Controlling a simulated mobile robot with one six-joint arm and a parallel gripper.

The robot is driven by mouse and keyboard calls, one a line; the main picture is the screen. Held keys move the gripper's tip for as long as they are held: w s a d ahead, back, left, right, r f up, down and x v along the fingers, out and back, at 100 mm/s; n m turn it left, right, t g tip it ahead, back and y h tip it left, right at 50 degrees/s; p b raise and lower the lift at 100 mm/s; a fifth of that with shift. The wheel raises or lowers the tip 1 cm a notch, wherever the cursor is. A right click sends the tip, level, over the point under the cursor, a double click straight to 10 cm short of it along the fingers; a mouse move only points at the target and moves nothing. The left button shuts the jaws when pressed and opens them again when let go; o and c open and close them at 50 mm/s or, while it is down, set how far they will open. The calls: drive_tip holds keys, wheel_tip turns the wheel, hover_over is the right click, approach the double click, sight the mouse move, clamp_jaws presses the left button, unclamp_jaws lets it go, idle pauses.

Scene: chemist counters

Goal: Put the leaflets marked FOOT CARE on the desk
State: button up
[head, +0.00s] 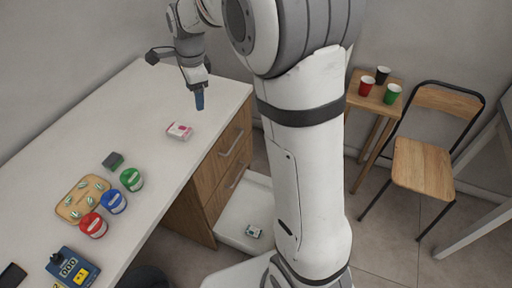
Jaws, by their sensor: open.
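No FOOT CARE marking can be read at this size. A small pink-and-white packet (179,131) lies on the white desk top (140,100) near its right edge; I cannot tell if it is leaflets. Another small white-and-teal packet (253,231) lies on a low white surface beside the drawers; its print is too small to read. My gripper (199,101) points down above the far right part of the desk, beyond the pink packet and apart from it.
Red (93,225), blue (113,201) and green (132,179) tubs, a wooden board (64,211) with small items, a dark green block (113,160) and a blue device (72,268) occupy the near desk. A chair (424,165) and a stool with cups (388,98) stand right.

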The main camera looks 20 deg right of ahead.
drive_tip(key=s+d+n, duration=0.4)
drive_tip(key=s+n, duration=0.4)
drive_tip(key=s, duration=0.5)
drive_tip(key=s+d+r+n+t, duration=0.1)
drive_tip(key=s+d+n, duration=0.2)
drive_tip(key=s+n, duration=0.6)
drive_tip(key=s, duration=0.5)
drive_tip(key=shift+d+r+t+h, duration=0.2)
drive_tip(key=shift+d+t+h, duration=0.1)
drive_tip(key=shift+d, duration=0.05)
